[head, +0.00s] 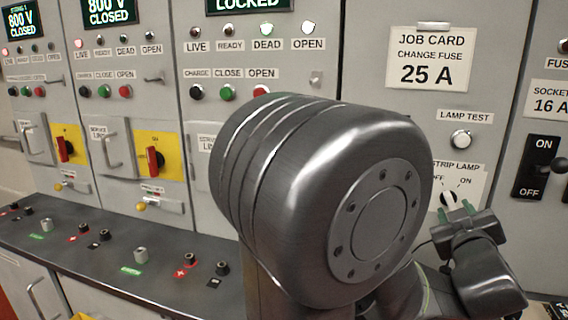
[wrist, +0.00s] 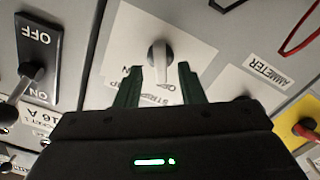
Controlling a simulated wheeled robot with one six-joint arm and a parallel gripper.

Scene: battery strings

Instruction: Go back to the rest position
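My gripper (head: 458,212) is at the lower right in the head view, in front of the strip lamp knob (head: 449,198). My large dark arm joint fills the middle of the head view and hides part of the third cabinet and the shelf.
A job card (head: 430,62) reads "CHANGE FUSE 25 A". A lamp test button (head: 461,139) is above the knob. A black ON/OFF switch (head: 538,166) is at right; it also shows in the wrist view (wrist: 38,50). The shelf (head: 60,240) with terminals runs along the lower left.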

